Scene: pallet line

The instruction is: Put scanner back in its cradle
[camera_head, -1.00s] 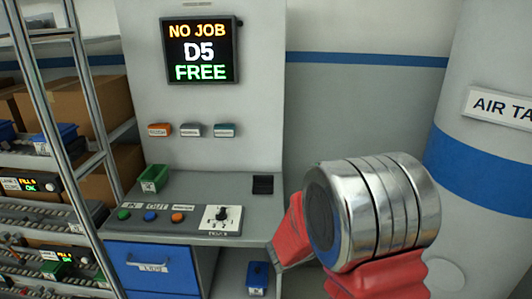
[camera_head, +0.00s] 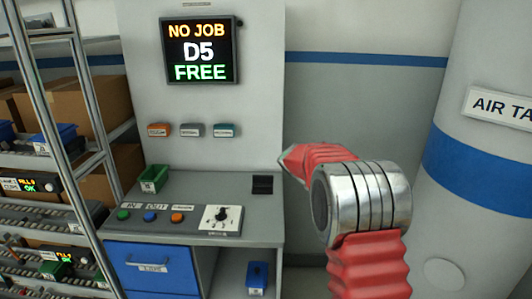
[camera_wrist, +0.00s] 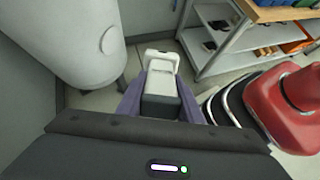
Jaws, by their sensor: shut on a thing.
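In the wrist view the scanner (camera_wrist: 161,84), pale on top with a dark grey lower block, sits between the two purple fingers of my gripper (camera_wrist: 160,96). The gripper is shut on it, and it is clear of the floor behind. In the head view a small black holder (camera_head: 262,184), which looks like the cradle, stands at the right rear of the grey desk. It looks empty. My gripper and the scanner do not show in the head view; only my arm is there, to the right of the desk.
The desk (camera_head: 190,190) carries a green bin (camera_head: 153,179), buttons and a selector knob (camera_head: 222,214). A screen (camera_head: 199,51) hangs above. A shelf rack (camera_head: 95,160) stands left, a large tank (camera_head: 485,150) right.

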